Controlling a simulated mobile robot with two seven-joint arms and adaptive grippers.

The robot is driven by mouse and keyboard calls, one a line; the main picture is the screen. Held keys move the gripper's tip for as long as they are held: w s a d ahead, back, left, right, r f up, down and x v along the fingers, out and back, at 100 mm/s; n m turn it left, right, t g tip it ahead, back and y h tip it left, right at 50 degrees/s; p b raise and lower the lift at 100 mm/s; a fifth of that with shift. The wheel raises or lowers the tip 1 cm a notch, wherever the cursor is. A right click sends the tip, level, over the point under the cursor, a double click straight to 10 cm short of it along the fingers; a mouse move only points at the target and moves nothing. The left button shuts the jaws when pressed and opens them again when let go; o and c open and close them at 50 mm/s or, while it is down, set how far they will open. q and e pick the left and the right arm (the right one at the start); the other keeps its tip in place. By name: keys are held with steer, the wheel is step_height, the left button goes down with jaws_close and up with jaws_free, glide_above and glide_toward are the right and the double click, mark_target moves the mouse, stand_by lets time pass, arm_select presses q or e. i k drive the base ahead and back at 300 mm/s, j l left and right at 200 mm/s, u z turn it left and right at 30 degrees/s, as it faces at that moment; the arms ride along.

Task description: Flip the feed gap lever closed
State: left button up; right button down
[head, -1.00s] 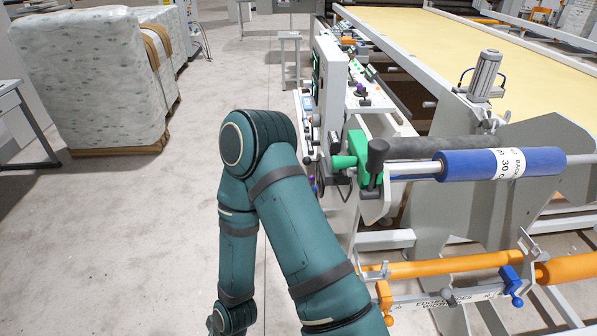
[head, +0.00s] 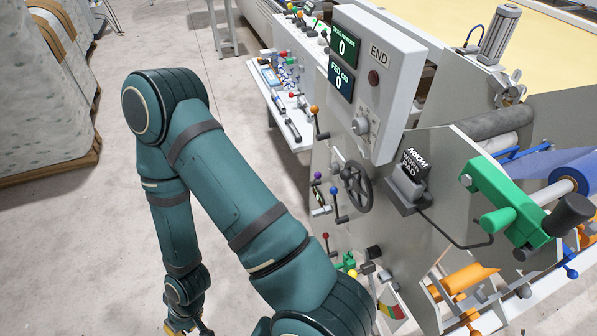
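I cannot read a label that tells which is the feed gap lever. My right arm crosses the middle of the head view and bends down at the elbow. My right gripper (head: 187,327) is at the bottom edge, partly cut off, well left of the levers and touching none of them. Its opening cannot be made out. My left gripper is out of view.
A display box (head: 388,75) overhangs the panel above a black handwheel (head: 357,187). A green clamp (head: 505,200) juts out at right. A shelf (head: 280,105) with small tools sticks out behind. Wrapped stacks (head: 40,100) stand far left. The floor between is clear.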

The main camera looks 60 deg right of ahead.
mark_target(333, 190)
steer(key=i, duration=0.75)
steer(key=z, duration=1.6)
steer(key=i+l, duration=0.1)
steer(key=l, duration=0.65)
